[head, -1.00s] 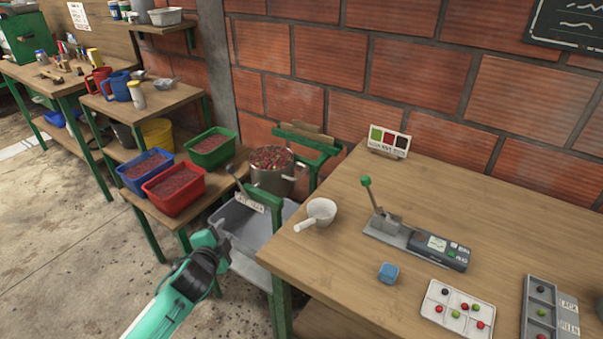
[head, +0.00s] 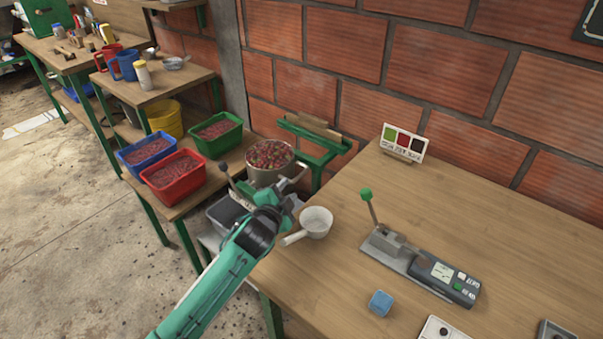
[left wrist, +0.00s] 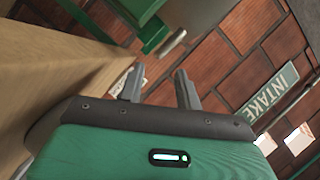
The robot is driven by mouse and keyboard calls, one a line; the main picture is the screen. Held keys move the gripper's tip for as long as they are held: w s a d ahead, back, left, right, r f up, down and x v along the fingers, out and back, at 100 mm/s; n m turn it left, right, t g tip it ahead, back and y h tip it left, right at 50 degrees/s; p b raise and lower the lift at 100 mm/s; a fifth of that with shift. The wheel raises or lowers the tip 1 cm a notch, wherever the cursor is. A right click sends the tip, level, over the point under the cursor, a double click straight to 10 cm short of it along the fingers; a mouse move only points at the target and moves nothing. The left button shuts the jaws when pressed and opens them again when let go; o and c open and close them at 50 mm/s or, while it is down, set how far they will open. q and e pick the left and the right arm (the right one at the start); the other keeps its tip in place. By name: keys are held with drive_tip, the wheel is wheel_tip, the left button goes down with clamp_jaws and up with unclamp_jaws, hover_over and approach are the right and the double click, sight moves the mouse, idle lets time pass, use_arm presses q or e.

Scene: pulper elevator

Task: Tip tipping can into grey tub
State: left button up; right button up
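The tipping can (head: 265,176) is a metal pot full of red cherries. It stands upright by the green frame, behind the near table's left edge. The grey tub (head: 222,212) is below it, mostly hidden by my left arm. My left gripper (head: 292,188) is just in front of the can's right side, overlapping it in the head view; contact is unclear there. In the left wrist view my left gripper (left wrist: 158,84) has its two fingers apart with nothing between them. A metal bar end (left wrist: 173,42) and a grey rounded surface lie beyond the fingertips. My right gripper is out of view.
A white ladle-like cup (head: 315,222) sits on the table's left edge, close to my left gripper. Green, blue and red (head: 173,178) bins of cherries stand left of the can. A green frame (head: 315,140) stands behind it. An INTAKE sign (left wrist: 270,96) shows.

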sight(296, 180)
use_arm(q)
drive_tip(key=x, duration=1)
drive_tip(key=shift+w, duration=0.1)
drive_tip(key=shift+c, duration=0.2)
clamp_jaws()
